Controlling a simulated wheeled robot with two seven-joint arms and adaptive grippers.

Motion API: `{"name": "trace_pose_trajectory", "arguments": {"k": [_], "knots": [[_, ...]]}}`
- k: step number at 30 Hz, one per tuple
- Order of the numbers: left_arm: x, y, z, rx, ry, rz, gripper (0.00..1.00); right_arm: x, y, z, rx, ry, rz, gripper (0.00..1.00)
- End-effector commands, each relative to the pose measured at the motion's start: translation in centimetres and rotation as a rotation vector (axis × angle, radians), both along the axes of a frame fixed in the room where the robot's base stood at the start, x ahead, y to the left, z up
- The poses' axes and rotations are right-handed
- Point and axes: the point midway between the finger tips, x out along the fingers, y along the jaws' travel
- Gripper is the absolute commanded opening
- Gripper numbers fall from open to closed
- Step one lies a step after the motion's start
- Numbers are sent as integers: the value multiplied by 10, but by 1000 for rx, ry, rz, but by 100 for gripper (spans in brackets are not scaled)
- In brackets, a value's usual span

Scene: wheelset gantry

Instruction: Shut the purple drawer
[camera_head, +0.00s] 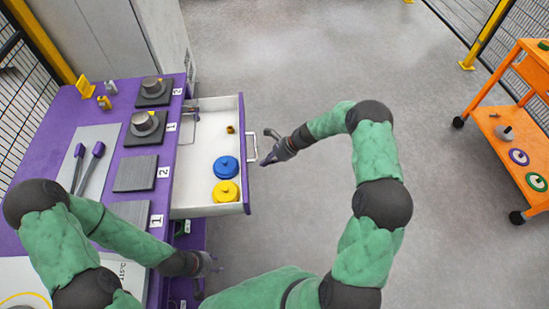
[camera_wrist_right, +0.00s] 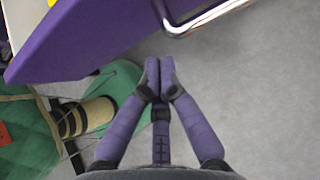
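The purple drawer (camera_head: 245,187) is pulled out to the right from the purple workbench, with its white inside showing. Its silver handle (camera_head: 252,147) is on the front face. In the right wrist view the purple drawer front (camera_wrist_right: 95,38) and the metal handle (camera_wrist_right: 205,18) show at the top. My right gripper (camera_head: 266,161) is just outside the drawer front, beside the handle; its fingertips (camera_wrist_right: 160,78) are together with nothing between them. I see no contact with the drawer. My left gripper (camera_head: 216,264) is low beside the bench's front side; its fingers are too small to read.
The drawer holds a blue round part (camera_head: 226,167), a yellow round part (camera_head: 226,192) and a small brass piece (camera_head: 230,129). The bench top (camera_head: 50,140) carries dark plates and tools. An orange cart (camera_head: 490,125) stands at the far right. The grey floor between is clear.

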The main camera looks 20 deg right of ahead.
Motion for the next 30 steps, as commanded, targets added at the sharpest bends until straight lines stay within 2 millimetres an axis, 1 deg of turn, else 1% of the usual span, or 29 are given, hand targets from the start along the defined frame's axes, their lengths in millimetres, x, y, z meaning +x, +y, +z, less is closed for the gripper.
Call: {"name": "trace_pose_trajectory", "arguments": {"k": [1, 3, 6, 9, 14, 25, 30], "knots": [[0, 0, -5, 0, 0, 0, 40, 2, 7, -5, 0, -1, 1, 0], [0, 0, -7, 0, 0, 0, 40, 5, 18, -3, 0, -1, 3, 0], [0, 0, -10, 0, 0, 0, 40, 8, 29, -3, 0, -1, 2, 0], [0, 0, -12, 0, 0, 0, 40, 10, 36, -3, 0, -1, 1, 0], [0, 0, -13, 0, 0, 0, 40, 11, 41, -2, 0, 0, 0, 0], [0, 0, -12, 0, 0, 0, 40, 12, 42, -2, 0, 1, 1, 0], [0, 0, -11, 0, 0, 0, 40, 14, 54, -2, -1, 1, 2, 0]]}}
